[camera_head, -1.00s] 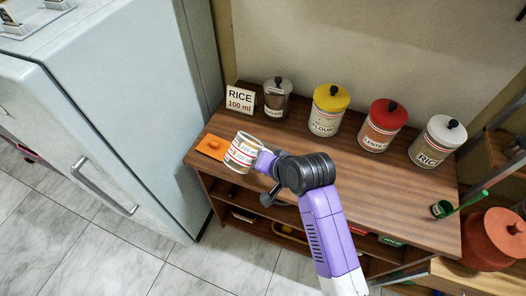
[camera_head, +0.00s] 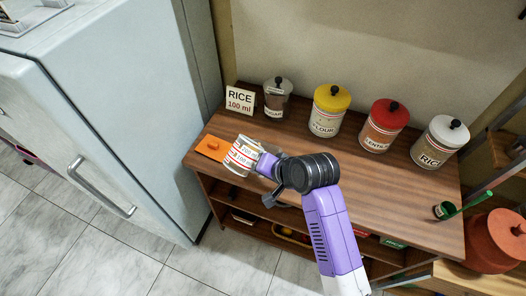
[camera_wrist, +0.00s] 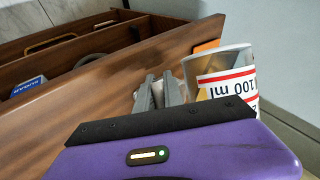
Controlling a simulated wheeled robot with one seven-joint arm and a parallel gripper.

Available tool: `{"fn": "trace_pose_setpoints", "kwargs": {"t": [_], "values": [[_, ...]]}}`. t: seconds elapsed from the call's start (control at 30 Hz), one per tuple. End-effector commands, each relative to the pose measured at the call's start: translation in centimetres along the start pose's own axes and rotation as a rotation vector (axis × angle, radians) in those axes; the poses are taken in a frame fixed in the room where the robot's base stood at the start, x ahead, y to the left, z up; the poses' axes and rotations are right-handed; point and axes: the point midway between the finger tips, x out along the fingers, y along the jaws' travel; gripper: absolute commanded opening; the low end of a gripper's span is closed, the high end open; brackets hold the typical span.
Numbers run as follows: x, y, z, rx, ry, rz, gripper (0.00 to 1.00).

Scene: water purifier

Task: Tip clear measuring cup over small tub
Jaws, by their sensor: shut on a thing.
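The clear measuring cup (camera_head: 241,157), with red and white markings, is at the left end of the wooden counter. It leans somewhat in the head view. My gripper (camera_head: 261,161) is at its right side, shut on the cup. In the wrist view the grey fingers (camera_wrist: 160,92) are close together beside the cup (camera_wrist: 226,88), which reads "100 ml" upside down. What the cup holds is not clear.
Flour (camera_head: 328,112), lentil (camera_head: 380,127) and rice (camera_head: 437,143) jars line the back. The fridge (camera_head: 110,120) stands left. The middle counter is clear.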

Motion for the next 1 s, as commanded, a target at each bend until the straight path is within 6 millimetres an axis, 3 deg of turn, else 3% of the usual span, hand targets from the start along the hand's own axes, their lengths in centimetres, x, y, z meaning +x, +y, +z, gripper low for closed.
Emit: {"fn": "trace_pose_setpoints", "kwargs": {"t": [1.0], "values": [[0.30,0.08,0.37,0.043,-0.052,-0.029,0.00]]}}
